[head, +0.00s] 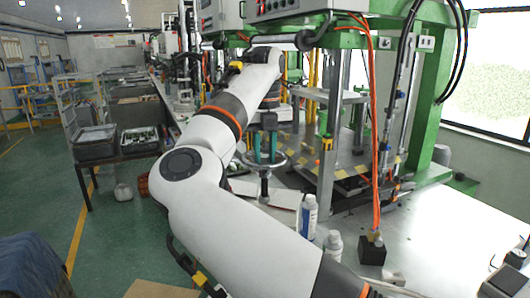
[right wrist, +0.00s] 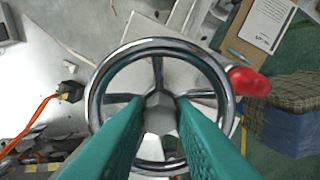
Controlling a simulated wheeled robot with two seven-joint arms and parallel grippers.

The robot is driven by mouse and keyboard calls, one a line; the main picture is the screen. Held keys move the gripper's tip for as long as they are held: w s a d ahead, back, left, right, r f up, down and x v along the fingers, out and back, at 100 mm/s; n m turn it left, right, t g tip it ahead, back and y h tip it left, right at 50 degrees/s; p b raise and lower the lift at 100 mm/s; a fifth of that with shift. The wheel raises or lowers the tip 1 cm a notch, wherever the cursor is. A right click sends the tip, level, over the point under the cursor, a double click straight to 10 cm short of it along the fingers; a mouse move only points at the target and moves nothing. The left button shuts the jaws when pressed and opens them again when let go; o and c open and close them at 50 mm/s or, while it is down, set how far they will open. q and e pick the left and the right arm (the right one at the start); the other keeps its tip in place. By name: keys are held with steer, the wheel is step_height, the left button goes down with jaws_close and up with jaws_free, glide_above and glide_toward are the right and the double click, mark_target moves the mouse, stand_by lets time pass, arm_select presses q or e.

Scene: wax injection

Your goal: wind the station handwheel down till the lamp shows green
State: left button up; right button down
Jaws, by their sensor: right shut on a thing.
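The station handwheel (head: 277,160) is a chrome ring on an upright shaft over the white bench, at the centre of the head view. In the right wrist view the handwheel (right wrist: 104,68) fills the middle, with spokes, a grey hub and a red knob (right wrist: 250,82) on its right rim. My right gripper (head: 265,156) comes down on the wheel from above. Its teal fingers (right wrist: 160,103) are shut on the hub, one on each side. My arm hides part of the bench in the head view. I cannot make out a lit green lamp. My left gripper is out of view.
White bottles (head: 309,216) stand on the bench right of my arm. A black block (head: 372,250) with orange cables stands farther right. The green press frame (head: 430,100) rises behind. In the right wrist view a clipboard (right wrist: 266,22) lies at the upper right.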

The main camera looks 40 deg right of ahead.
steer(key=m, duration=0.3)
steer(key=shift+r+m, duration=0.2)
steer(key=shift+m, duration=0.1)
steer(key=m, duration=0.3)
steer(key=shift+w+m+p, duration=0.1)
steer(key=shift+m+p, duration=0.25)
steer(key=shift+m, duration=0.05)
steer(key=m, duration=0.3)
steer(key=shift+m, duration=0.3)
steer(key=m+p, duration=0.1)
steer(key=m, duration=0.3)
steer(key=m+p, duration=0.1)
steer(key=m, duration=0.5)
steer(key=shift+w+m, duration=0.1)
steer(key=shift+m, duration=0.3)
steer(key=m+p, duration=0.1)
steer(key=m, duration=0.5)
steer(key=shift+d, duration=0.1)
steer(key=c, duration=1.2)
jaws_free()
steer(key=shift+f, duration=0.1)
